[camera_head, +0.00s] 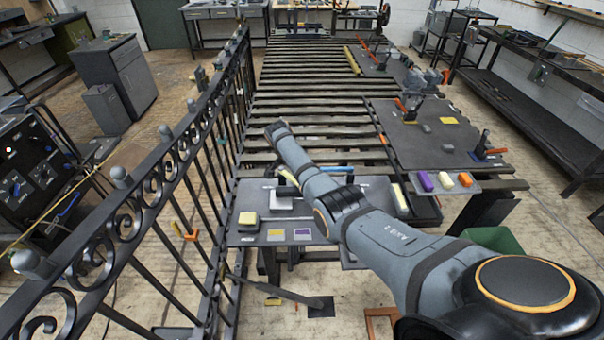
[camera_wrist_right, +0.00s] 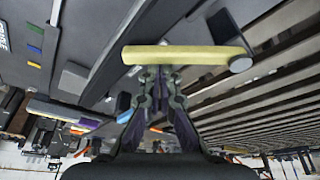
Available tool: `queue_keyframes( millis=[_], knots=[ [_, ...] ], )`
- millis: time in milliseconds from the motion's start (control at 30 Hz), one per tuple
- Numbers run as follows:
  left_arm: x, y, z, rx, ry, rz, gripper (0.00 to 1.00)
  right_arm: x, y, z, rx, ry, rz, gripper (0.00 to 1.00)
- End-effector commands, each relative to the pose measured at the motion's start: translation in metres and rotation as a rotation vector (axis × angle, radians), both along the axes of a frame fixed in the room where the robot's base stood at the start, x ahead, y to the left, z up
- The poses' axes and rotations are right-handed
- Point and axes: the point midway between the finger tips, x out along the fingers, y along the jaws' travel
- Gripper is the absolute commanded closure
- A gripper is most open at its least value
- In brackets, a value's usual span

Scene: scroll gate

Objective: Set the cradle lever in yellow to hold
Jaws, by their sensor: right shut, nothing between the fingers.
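In the right wrist view a yellow lever bar (camera_wrist_right: 185,55) lies across the picture, with a round grey pivot (camera_wrist_right: 240,65) at its right end. My right gripper (camera_wrist_right: 159,72) is shut and empty, its fingertips at the near edge of the bar. I cannot tell whether they touch it. In the head view a small yellow piece, likely the same lever (camera_head: 289,177), shows beside my right arm, which hides most of that area and the right gripper. No hold mark is readable. My left gripper is not in view.
A dark panel (camera_head: 240,202) bears a yellow block (camera_head: 249,219) and coloured patches. A tray (camera_head: 469,187) to the right holds coloured blocks. A black scrolled iron gate (camera_head: 160,185) stands along the left. A slatted bench (camera_head: 310,80) runs behind.

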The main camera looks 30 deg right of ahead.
Motion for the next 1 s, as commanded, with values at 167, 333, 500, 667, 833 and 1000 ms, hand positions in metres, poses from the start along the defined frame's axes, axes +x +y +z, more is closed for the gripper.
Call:
queue_keyframes(
  millis=[167, 333, 500, 667, 833, 1000],
  knots=[
    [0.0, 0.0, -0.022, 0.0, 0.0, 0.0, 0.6, -0.003, 0.014, -0.006, 0.001, -0.001, -0.165, 1.0],
    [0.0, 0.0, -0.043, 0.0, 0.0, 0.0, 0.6, -0.005, 0.026, -0.007, 0.001, -0.001, -0.323, 1.0],
    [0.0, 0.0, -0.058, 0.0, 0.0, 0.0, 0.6, -0.006, 0.037, -0.004, 0.001, 0.0, -0.466, 1.0],
    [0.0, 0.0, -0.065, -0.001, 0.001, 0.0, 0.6, -0.006, 0.043, -0.003, 0.001, -0.002, -0.477, 1.0],
    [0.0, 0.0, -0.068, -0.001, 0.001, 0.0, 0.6, -0.005, 0.046, -0.001, 0.001, 0.0, -0.477, 1.0],
    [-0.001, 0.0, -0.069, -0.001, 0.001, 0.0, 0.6, -0.005, 0.048, -0.001, 0.001, 0.0, -0.476, 1.0]
  ],
)
